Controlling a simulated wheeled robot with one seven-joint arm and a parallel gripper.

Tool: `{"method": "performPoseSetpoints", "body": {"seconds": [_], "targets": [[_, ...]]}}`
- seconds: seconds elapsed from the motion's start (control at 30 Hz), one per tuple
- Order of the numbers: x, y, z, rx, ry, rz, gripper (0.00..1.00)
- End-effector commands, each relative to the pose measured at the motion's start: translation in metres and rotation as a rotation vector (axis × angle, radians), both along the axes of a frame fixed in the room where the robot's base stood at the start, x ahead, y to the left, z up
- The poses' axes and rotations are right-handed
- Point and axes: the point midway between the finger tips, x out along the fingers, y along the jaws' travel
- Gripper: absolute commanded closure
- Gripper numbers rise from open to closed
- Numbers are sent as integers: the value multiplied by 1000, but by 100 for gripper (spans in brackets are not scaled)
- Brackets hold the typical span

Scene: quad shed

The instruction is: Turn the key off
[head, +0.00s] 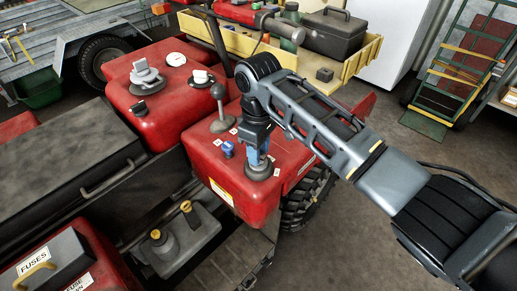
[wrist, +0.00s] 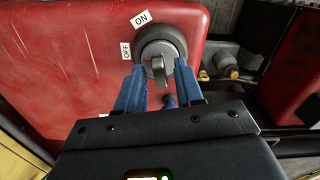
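The key (wrist: 159,70) is a grey grip standing out of a round grey switch with a dark ring (wrist: 178,36), on the red panel (wrist: 70,50). A white ON label (wrist: 141,18) is above left of the switch and an OFF label (wrist: 126,50) is at its left. My gripper (wrist: 159,77) is open, with one blue finger on each side of the key and gaps showing between. In the head view my gripper (head: 257,158) points down at the switch's round grey base (head: 262,171); the key is hidden there.
A black-knobbed lever (head: 219,105) and a small blue control (head: 228,149) stand left of my gripper on the same red body. A red box with a grey clamp-like part (head: 147,78) is further left. A yellow-edged trailer (head: 335,85) is behind.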

Motion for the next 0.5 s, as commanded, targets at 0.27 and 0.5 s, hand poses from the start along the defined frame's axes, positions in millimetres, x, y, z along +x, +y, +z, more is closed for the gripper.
{"method": "performPoseSetpoints", "body": {"seconds": [0.27,0.5], "targets": [[0,0,28,1,0,0,64],[0,0,50,1,-2,0,64]]}}
